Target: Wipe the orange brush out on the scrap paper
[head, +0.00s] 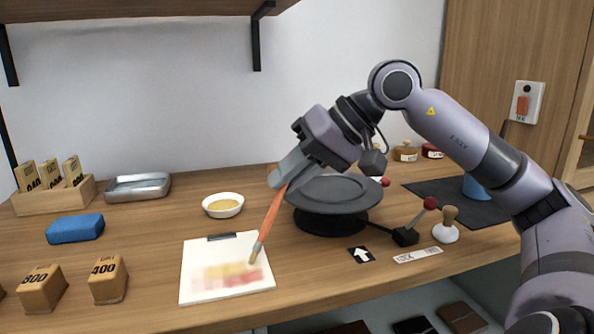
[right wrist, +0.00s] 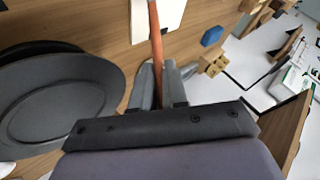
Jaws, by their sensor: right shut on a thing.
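The orange brush (head: 268,222) is in my right gripper (head: 284,178), which is shut on its handle. It points down and to the left in the head view, and its tip is at the right part of the scrap paper (head: 205,252). I cannot tell if the tip touches the paper. In the right wrist view the brush (right wrist: 155,35) runs up from between the fingers (right wrist: 158,80), and a piece of the paper (right wrist: 170,18) shows at the top. My left gripper is not in view.
A dark turntable (head: 330,200) stands just right of the brush, with a red-knobbed lever (head: 430,204) beside it. A bowl of yellow powder (head: 223,205) stands behind the paper. A blue sponge (head: 75,228) and grit blocks (head: 108,280) lie left. The table's front edge is close below the paper.

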